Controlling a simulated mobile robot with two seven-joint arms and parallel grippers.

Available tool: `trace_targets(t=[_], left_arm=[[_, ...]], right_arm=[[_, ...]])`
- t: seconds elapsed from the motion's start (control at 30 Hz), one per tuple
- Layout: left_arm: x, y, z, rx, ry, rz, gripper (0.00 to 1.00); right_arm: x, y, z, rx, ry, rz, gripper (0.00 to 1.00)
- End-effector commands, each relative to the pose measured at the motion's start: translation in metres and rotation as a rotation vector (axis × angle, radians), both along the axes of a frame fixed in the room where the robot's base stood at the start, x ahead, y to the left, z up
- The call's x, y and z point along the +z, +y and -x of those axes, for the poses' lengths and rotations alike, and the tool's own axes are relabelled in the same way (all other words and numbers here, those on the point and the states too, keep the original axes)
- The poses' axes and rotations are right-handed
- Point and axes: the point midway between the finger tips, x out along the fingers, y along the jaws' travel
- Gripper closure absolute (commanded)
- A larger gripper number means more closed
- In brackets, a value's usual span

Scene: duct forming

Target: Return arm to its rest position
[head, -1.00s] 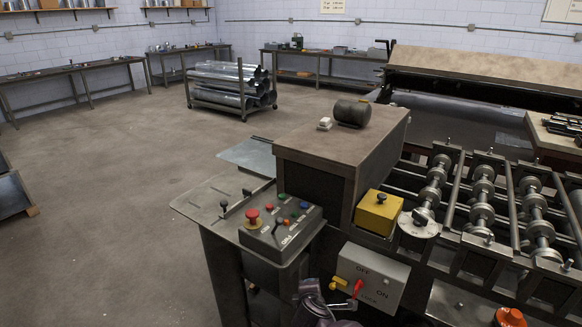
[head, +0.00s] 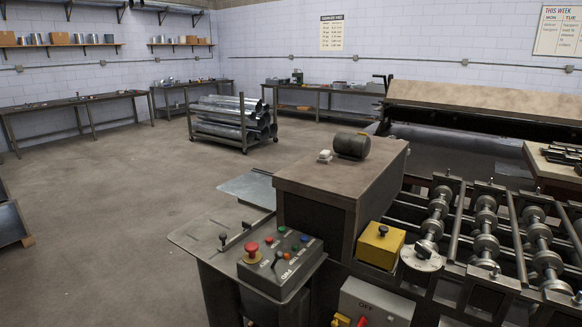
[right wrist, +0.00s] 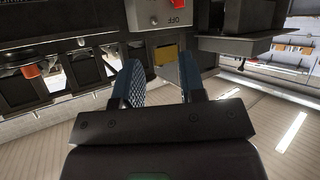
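My right gripper (right wrist: 160,82) shows in the right wrist view with its two blue fingers spread apart and nothing held between them. The grey switch box (right wrist: 165,14) marked OFF is beyond the fingertips, upside down in that view. The box also shows at the bottom of the head view (head: 375,300). Its red handle (head: 362,321) and a yellow part (head: 341,320) are cut by the lower edge. Neither gripper shows in the head view, and my left gripper is in no current view.
The control panel (head: 281,262) with a red stop button stands left of the switch box. A yellow box (head: 380,245) and roller shafts (head: 487,225) are at the right. A pipe cart (head: 232,125) stands farther back. The floor (head: 110,210) at left is clear.

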Motion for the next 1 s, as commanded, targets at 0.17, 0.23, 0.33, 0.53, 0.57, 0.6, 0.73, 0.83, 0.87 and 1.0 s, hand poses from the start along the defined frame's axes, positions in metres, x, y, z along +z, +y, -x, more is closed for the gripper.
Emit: trace_targets(t=[0.17,0.23,0.33,0.53,0.57,0.6,0.73,0.83,0.87,1.0], left_arm=[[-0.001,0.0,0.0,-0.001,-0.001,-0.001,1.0],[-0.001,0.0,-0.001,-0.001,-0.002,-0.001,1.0],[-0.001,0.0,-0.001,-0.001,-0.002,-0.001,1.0],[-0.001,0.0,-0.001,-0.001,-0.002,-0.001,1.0],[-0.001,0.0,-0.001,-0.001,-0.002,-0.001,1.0],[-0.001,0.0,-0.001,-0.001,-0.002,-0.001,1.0],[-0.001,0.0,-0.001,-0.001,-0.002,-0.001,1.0],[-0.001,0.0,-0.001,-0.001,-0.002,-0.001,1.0],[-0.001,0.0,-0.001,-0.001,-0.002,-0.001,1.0],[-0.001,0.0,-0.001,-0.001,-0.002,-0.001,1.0]], right_arm=[[-0.027,-0.011,0.043,-0.026,0.085,0.008,0.63],[-0.031,-0.012,0.049,-0.029,0.096,0.008,0.63],[-0.031,-0.012,0.05,-0.03,0.099,0.008,0.63],[-0.031,-0.012,0.05,-0.03,0.099,0.008,0.63],[-0.031,-0.012,0.05,-0.03,0.099,0.008,0.63],[-0.031,-0.012,0.05,-0.03,0.099,0.008,0.63],[-0.031,-0.012,0.05,-0.03,0.099,0.008,0.63],[-0.031,-0.012,0.05,-0.03,0.099,0.008,0.63],[-0.031,-0.012,0.05,-0.03,0.099,0.008,0.63],[-0.031,-0.012,0.05,-0.03,0.099,0.008,0.63]])
